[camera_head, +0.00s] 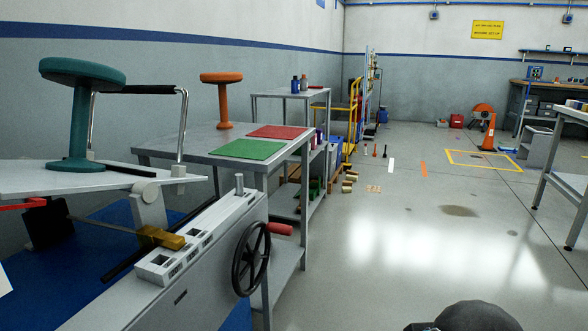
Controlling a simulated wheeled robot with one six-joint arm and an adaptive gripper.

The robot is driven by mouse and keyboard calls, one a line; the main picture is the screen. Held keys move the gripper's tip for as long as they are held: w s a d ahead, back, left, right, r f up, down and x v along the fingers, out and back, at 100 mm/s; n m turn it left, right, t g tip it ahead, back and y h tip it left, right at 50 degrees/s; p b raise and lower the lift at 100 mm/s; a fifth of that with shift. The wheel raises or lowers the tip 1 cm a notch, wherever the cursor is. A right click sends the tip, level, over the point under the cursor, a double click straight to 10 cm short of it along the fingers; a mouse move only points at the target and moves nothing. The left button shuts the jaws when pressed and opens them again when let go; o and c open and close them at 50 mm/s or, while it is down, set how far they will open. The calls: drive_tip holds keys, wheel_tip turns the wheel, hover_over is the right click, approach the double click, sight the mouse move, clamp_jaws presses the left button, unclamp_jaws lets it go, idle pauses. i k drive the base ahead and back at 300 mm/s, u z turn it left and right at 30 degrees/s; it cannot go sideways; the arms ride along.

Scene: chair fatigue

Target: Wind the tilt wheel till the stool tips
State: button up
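The tilt wheel (237,268) is a black spoked handwheel on the side of the grey test rig (205,265). Its red handle (279,229) sticks out at the upper right of the rim. A teal stool (82,73) stands on the white platform (130,178) at the left, its base on the plate and its stem leaning a little to the right in the picture. A chrome frame with a black bar (138,89) rises beside it. My gripper is not in view; a dark rounded part, probably of my arm, shows at the bottom edge, apart from the wheel.
An orange stool (222,97) stands on a grey table (190,141) with a red mat (278,131) and a green mat (247,149), close behind the rig. Another table (574,116) stands at the right. The floor (400,260) between is open.

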sight(252, 257)
drive_tip(key=u, duration=0.55)
